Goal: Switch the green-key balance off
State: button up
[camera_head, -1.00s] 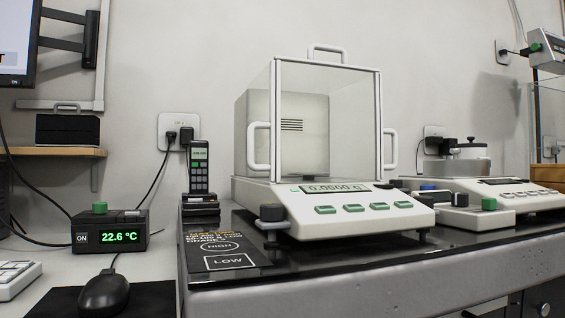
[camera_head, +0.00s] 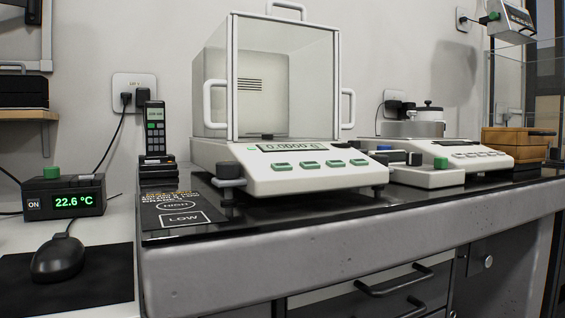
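The green-key balance (camera_head: 300,181) stands on the dark-topped weighing table in the middle of the head view. It has a glass draft shield (camera_head: 285,80) with white handles. Its display (camera_head: 290,146) is lit and reads about 0.0000 g. A row of several green keys (camera_head: 322,163) runs along its sloped front. The shield looks closed, with nothing clearly visible on the pan. My gripper is not in view.
A second balance (camera_head: 462,153) stands to the right, with a small box with a green button (camera_head: 440,163) before it. A temperature box (camera_head: 65,196), a mouse (camera_head: 58,258) and a handset (camera_head: 155,130) are at left. The table's front edge (camera_head: 350,240) is clear.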

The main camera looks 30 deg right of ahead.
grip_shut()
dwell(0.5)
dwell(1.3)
